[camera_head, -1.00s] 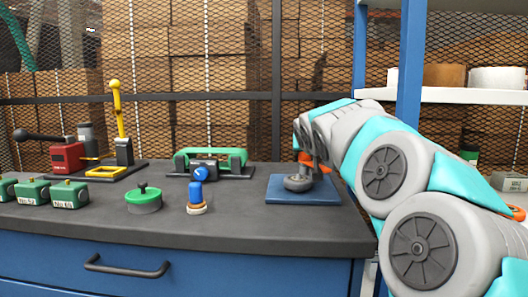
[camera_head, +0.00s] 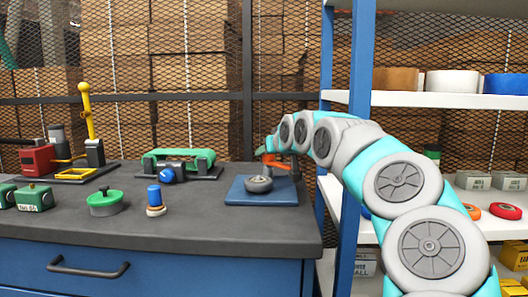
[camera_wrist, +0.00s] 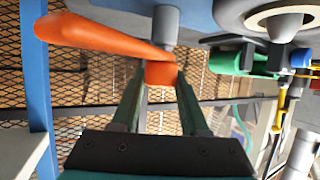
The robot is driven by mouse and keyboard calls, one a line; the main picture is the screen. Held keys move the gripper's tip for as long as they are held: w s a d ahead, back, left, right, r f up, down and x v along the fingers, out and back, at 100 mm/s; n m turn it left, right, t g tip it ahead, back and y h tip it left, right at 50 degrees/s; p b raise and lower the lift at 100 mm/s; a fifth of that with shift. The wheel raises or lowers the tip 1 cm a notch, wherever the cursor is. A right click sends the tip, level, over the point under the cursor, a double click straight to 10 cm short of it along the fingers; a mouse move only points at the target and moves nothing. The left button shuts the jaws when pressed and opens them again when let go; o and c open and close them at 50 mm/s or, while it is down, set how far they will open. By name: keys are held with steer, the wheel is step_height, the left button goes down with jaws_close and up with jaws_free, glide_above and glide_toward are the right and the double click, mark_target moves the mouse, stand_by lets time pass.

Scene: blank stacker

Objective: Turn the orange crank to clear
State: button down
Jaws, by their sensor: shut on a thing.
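The orange crank (camera_head: 279,164) sits at the back of a blue plate (camera_head: 262,198) on the right end of the bench, partly hidden by my arm. In the wrist view its long orange handle (camera_wrist: 95,38) reaches to the upper left from an orange block under a grey post. My gripper (camera_wrist: 160,78) is shut on that orange block, with one finger on each side. It also shows small in the head view (camera_head: 272,148). A grey round disc (camera_head: 258,184) lies on the blue plate in front of the crank.
To the left are a blue-knobbed piece (camera_head: 155,202), a green-lidded pot (camera_head: 105,203) and a green roller device (camera_head: 178,160). A blue shelf post (camera_head: 361,70) stands close behind my arm.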

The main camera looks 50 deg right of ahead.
steer(key=shift+c, duration=2.1)
jaws_free()
steer(key=b+v, duration=0.1)
steer(key=v, duration=0.7)
